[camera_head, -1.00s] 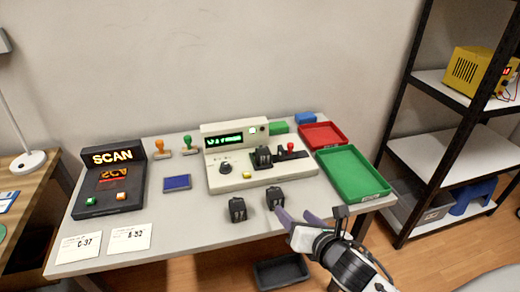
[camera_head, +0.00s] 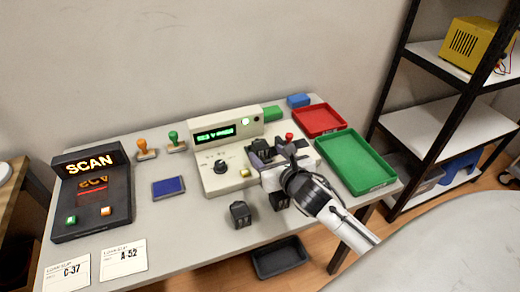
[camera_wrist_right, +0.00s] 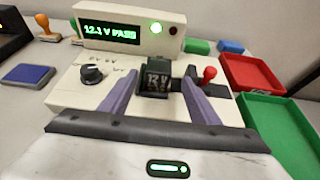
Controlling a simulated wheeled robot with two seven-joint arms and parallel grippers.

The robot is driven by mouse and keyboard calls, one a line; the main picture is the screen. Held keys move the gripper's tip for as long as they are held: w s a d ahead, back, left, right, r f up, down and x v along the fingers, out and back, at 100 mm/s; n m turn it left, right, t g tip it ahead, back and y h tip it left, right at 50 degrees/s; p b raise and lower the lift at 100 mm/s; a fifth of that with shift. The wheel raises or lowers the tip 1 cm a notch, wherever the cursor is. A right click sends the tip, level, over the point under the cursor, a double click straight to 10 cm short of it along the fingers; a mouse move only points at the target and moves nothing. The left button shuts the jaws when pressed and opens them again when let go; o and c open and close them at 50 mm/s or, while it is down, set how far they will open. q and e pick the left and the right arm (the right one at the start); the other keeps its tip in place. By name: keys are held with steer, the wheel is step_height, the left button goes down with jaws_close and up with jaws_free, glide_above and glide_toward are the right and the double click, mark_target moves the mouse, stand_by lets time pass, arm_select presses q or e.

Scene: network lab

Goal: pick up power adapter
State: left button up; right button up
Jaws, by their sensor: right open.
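A black power adapter marked 12 V (camera_wrist_right: 155,80) sits on the cream tester (camera_wrist_right: 72,92), whose display reads 12.1 V PASS beside a lit green lamp. My right gripper (camera_wrist_right: 157,92) is open, with its two purple fingers on either side of this adapter. In the head view the right gripper (camera_head: 273,158) reaches over the tester (camera_head: 217,180) and hides most of that adapter. Two other black adapters stand on the table in front of the tester, one at left (camera_head: 240,214) and one at right (camera_head: 278,196), partly behind my right wrist. My left gripper is not in view.
A red-knobbed lever (camera_wrist_right: 209,76) stands right of the adapter. A red tray (camera_head: 318,120) and a green tray (camera_head: 354,164) lie at the table's right. A SCAN unit (camera_head: 92,205), a blue pad (camera_head: 168,187) and two stamps are left. A dark bin (camera_head: 280,258) sits below the table.

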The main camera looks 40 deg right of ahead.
mark_target(264, 152)
steer(key=x, duration=0.4)
steer(key=shift+w+a+r, duration=0.1)
steer(key=c, duration=1.3)
